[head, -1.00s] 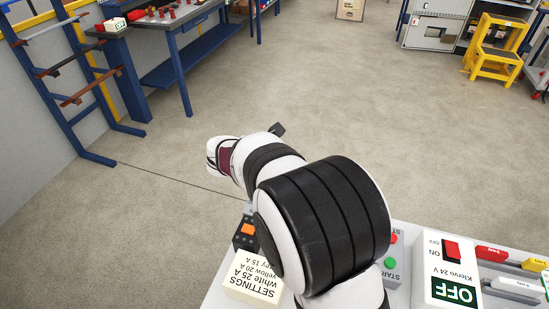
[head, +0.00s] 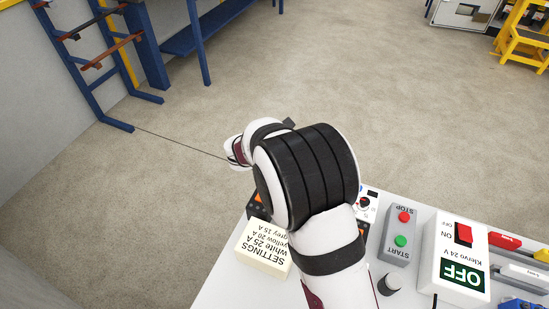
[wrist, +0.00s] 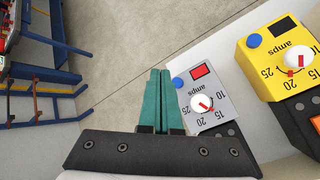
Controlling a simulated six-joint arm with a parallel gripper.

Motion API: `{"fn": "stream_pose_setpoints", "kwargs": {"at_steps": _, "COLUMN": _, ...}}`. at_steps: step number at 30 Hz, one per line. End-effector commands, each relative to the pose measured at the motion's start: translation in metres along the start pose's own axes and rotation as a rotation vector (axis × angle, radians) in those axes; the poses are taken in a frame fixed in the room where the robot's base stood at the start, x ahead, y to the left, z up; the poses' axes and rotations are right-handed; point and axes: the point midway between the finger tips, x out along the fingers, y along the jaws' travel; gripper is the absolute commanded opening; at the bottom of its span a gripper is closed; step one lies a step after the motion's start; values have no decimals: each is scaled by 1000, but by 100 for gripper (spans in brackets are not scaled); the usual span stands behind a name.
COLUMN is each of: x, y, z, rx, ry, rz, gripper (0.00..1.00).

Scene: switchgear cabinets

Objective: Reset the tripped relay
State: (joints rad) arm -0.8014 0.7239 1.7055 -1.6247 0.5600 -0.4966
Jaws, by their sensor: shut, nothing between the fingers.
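In the wrist view, a grey relay (wrist: 222,98) has a blue button (wrist: 177,82), a red rectangle (wrist: 204,71) and a white dial (wrist: 201,103) with a red pointer. In the head view, my arm hides the gripper and most of the relays. A white relay (head: 366,203) shows partly beside my arm.
A settings block (head: 263,249) reads white 25 A, yellow 20 A, grey 15 A. A STOP/START box (head: 400,235) and a switch box marked OFF (head: 456,263) stand on the pale bench to the right. Open floor lies beyond the bench.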

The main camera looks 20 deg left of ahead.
Motion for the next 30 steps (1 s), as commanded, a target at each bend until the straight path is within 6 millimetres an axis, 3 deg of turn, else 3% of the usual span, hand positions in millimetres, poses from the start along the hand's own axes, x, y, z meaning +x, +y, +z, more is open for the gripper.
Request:
{"fn": "stream_pose_setpoints", "kwargs": {"at_steps": 9, "x": 15, "y": -11, "z": -11, "rx": 0, "ry": 0, "rz": 0, "gripper": 0}}
{"fn": "stream_pose_setpoints", "kwargs": {"at_steps": 30, "x": 16, "y": -11, "z": -11, "rx": 1, "ry": -1, "rz": 0, "gripper": 0}}
